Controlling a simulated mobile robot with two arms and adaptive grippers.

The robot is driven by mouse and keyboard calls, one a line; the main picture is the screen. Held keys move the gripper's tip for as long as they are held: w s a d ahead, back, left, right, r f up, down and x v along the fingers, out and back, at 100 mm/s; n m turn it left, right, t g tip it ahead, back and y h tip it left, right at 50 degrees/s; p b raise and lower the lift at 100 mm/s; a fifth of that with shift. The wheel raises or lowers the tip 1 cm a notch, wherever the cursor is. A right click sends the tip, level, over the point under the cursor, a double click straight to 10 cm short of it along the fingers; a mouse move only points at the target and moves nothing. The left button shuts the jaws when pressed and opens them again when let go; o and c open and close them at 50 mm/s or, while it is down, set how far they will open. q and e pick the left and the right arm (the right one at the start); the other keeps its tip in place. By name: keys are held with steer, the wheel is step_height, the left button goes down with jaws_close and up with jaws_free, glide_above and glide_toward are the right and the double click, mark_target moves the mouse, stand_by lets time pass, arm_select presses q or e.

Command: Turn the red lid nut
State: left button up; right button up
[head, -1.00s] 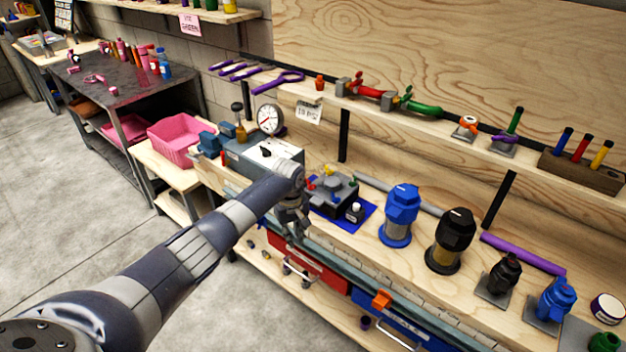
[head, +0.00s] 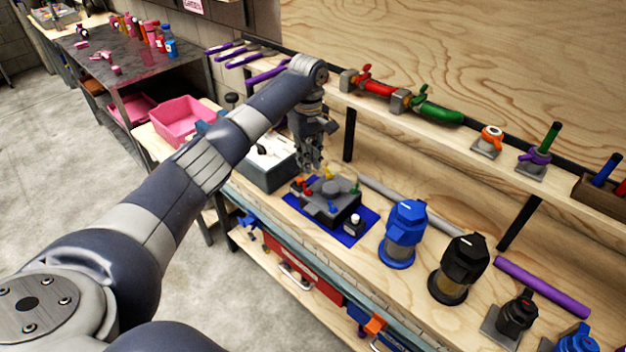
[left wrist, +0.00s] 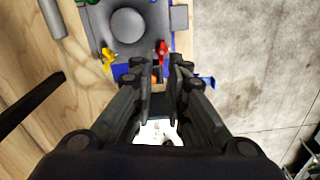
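The red lid nut (left wrist: 162,48) sits on the edge of a grey block (left wrist: 97,25), seen in the left wrist view just beyond my fingertips. In the head view it is a small red spot (head: 307,191) on the block's left side. My left gripper (head: 311,166) hangs fingers down above and behind the block's left end. In the wrist view its fingers (left wrist: 161,70) stand apart with a narrow gap, not touching the red nut. My right gripper is out of view.
The block rests on a blue mat (head: 362,228). A blue-topped filter (head: 405,232) and a black-topped one (head: 458,268) stand to its right. A white-topped box (head: 268,165) is behind left. A shelf with pipes (head: 437,113) runs above.

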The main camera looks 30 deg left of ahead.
mark_target(308, 188)
arm_select(q)
steer(key=f, duration=0.4)
steer(key=f+p, duration=0.1)
steer(key=f, duration=0.1)
steer(key=shift+s+f, duration=0.2)
steer(key=shift+s, duration=0.1)
step_height(308, 188, down, 3)
steer(key=shift+w, duration=0.1)
jaws_close()
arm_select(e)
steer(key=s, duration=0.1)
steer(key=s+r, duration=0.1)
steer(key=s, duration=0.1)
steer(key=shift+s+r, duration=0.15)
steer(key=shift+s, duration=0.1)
